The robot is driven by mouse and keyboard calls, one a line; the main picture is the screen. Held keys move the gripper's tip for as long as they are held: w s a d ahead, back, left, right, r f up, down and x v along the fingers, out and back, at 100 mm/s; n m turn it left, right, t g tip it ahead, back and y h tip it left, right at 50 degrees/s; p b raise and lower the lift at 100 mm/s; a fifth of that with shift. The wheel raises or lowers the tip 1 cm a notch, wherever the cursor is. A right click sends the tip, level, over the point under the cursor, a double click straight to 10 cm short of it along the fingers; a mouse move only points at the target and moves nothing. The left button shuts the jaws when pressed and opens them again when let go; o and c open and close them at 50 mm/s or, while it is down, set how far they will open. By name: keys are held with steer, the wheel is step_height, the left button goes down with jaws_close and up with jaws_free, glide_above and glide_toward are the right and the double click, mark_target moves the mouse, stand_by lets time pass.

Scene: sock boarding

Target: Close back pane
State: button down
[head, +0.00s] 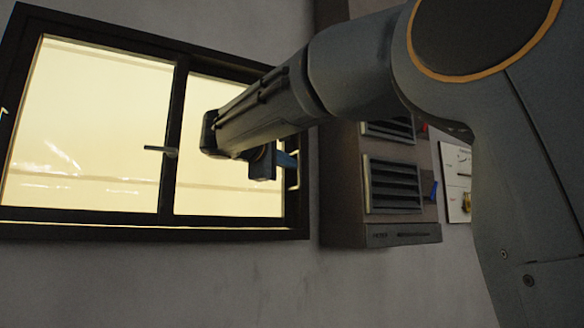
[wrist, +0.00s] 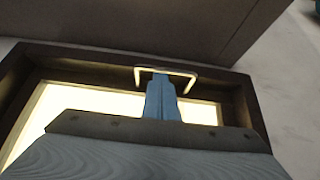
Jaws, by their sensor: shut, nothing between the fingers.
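A black-framed window (head: 180,45) with two bright, yellowish panes is on the wall at the left of the head view. I cannot tell for certain which is the back pane. The right pane (head: 250,200) is partly hidden by my arm. A pale U-shaped handle (head: 293,184) is at the window's right edge, and it also shows in the wrist view (wrist: 192,78). My gripper (head: 288,160) is shut, its blue fingers together and empty. In the wrist view the fingertips (wrist: 161,77) overlap the handle's bar; contact is unclear.
A small dark lever handle (head: 160,150) is on the middle upright, left of my gripper. A brown box-like unit with louvred vents (head: 393,185) stands out just right of the window. A pale panel (head: 457,180) hangs farther right. Bare wall (head: 180,280) is below.

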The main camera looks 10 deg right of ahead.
steer(key=shift+d+r, duration=0.15)
steer(key=shift+d, duration=0.1)
steer(key=shift+a, duration=0.1)
steer(key=s+a+b, duration=0.3)
steer(key=s+a, duration=0.4)
steer(key=a, duration=0.4)
steer(key=shift+s, duration=0.25)
